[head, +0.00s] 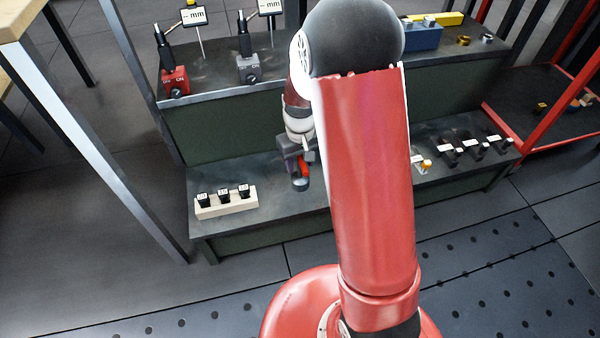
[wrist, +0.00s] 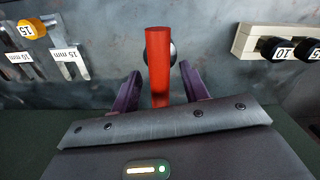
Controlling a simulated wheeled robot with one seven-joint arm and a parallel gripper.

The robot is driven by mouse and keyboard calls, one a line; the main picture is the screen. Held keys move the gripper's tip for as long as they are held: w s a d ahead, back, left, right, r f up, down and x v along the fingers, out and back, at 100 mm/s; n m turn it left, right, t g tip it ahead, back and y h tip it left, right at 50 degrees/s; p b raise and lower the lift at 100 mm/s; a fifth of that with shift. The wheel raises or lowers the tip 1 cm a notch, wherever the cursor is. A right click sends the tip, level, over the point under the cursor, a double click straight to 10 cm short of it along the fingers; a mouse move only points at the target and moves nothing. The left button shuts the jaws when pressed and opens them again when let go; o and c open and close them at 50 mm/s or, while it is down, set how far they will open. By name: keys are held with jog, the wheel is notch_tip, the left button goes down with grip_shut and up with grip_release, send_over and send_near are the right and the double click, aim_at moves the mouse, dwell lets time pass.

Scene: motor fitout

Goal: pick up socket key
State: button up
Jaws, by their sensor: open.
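The socket key appears to be the red cylindrical handle (wrist: 158,62) in the middle of the wrist view, over the grey shelf, with a dark round part partly hidden behind it. My gripper (wrist: 160,75) is open, with one purple finger on each side of the red handle and a visible gap on both sides. In the head view the red handle (head: 304,167) shows small beside my gripper (head: 298,158), over the lower shelf. My arm hides part of that shelf. Whether the handle stands upright or is tilted is hard to tell.
A pale block with several black numbered sockets (head: 226,207) sits on the lower shelf, left of my gripper. Labelled holders (head: 470,150) stand to the right, one with a yellow piece (head: 427,164). The upper shelf (head: 210,80) rises behind, carrying a red switch box (head: 174,83).

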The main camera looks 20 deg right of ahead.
jog(key=shift+f, duration=0.15)
jog(key=shift+c, duration=0.5)
grip_shut()
